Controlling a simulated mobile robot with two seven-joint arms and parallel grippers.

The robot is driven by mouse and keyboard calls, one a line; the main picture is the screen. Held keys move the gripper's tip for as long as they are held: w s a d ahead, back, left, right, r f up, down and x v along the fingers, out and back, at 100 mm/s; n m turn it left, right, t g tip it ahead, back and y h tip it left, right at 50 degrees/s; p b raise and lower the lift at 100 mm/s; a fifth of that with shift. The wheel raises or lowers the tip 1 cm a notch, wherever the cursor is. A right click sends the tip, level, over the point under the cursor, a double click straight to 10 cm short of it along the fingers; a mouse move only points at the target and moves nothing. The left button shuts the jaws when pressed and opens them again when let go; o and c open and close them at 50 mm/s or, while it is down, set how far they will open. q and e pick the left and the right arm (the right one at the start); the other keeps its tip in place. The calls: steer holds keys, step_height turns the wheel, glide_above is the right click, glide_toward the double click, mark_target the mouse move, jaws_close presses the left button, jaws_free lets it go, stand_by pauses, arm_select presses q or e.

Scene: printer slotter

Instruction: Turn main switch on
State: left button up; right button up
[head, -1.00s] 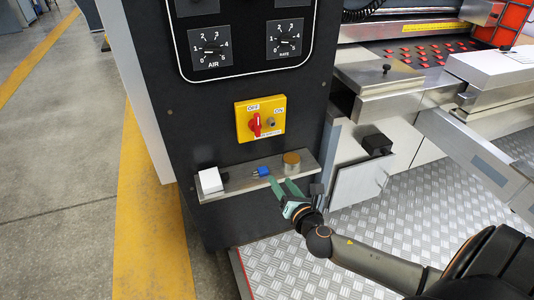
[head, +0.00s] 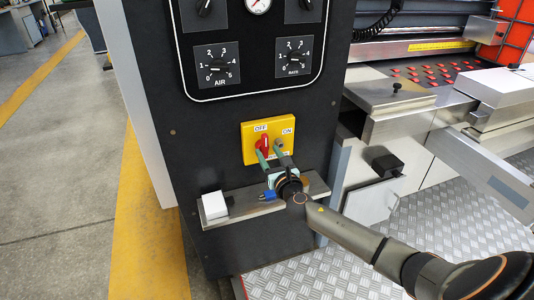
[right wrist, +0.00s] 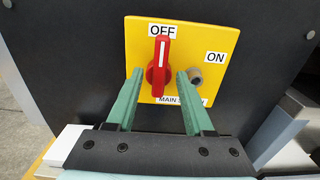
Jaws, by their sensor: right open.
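The main switch is a red knob (head: 263,144) on a yellow plate (head: 248,152) fixed to the black machine panel. In the right wrist view the red knob (right wrist: 158,62) stands upright with its white line toward the OFF label; the ON label is to the right. My right gripper (head: 271,154) is in front of the plate, its green fingers pointing at it. In the right wrist view the gripper (right wrist: 160,80) is open, one finger at the left of the knob and the other to its right, near a small round metal part (right wrist: 195,76). Contact cannot be told. My left gripper is not in view.
A metal ledge (head: 238,207) below the plate carries a white box (head: 214,206) and a small blue item (head: 267,195). Dials (head: 216,65) sit above on the panel. Metal machine parts and a treadplate floor (head: 350,265) lie to the right.

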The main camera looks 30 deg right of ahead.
steer(key=shift+x, duration=0.85)
jaws_close()
